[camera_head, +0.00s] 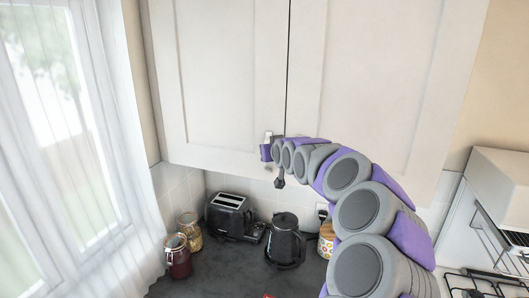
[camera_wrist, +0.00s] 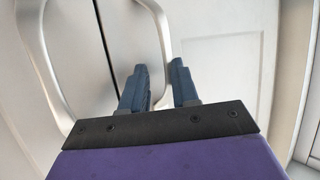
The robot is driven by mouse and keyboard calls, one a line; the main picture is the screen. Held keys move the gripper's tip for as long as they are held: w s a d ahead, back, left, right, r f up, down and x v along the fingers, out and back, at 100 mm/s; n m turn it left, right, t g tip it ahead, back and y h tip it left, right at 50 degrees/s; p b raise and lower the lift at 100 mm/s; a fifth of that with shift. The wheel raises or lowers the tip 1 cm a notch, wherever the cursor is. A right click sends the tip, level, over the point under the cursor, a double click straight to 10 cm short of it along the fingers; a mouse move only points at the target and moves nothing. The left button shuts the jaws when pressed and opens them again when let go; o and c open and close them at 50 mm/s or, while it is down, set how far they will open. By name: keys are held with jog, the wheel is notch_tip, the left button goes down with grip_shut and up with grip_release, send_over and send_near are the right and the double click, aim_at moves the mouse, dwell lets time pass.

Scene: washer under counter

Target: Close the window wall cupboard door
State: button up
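The white wall cupboard in the head view has a left door (camera_head: 225,75) beside the window and a right door (camera_head: 375,70). A thin dark gap runs between them; both look shut or nearly shut. My gripper (camera_head: 268,148) is at the lower inner corner of the left door. In the wrist view, its two blue fingers (camera_wrist: 160,85) stand apart, with the bar of a metal handle (camera_wrist: 158,35) between them. I cannot tell whether they touch it. A second metal handle (camera_wrist: 38,60) is on the other side of the door seam. In the head view my arm hides part of the right door's lower edge.
Below the cupboard, a dark counter holds a toaster (camera_head: 230,214), a black kettle (camera_head: 285,240), glass jars (camera_head: 178,258) and a patterned canister (camera_head: 327,240). The curtained window (camera_head: 60,130) is at left. A hob (camera_head: 485,285) and a white hood (camera_head: 500,190) are at right.

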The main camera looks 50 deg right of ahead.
jog(key=shift+a+b+v, duration=0.3)
jog(key=shift+b+v, duration=0.95)
jog(key=shift+v, duration=7.9)
jog(key=w+a+f+n+g+y+b, duration=0.2)
jog(key=a+f+n+g+y+b, duration=0.3)
jog(key=a+f, duration=1.6)
jog(key=s+a+f+g+y+b, duration=0.1)
jog(key=s+a+f+g+b, duration=0.2)
jog(key=s+a+f, duration=0.4)
jog(key=s+a+f+n+g+y+b, duration=0.1)
jog(key=s+a+f+g+b, duration=0.3)
jog(key=s+a+f, duration=0.3)
jog(key=s+f+g, duration=0.1)
jog(key=s+f, duration=0.3)
jog(key=f, duration=0.1)
jog(key=shift+s, duration=0.3)
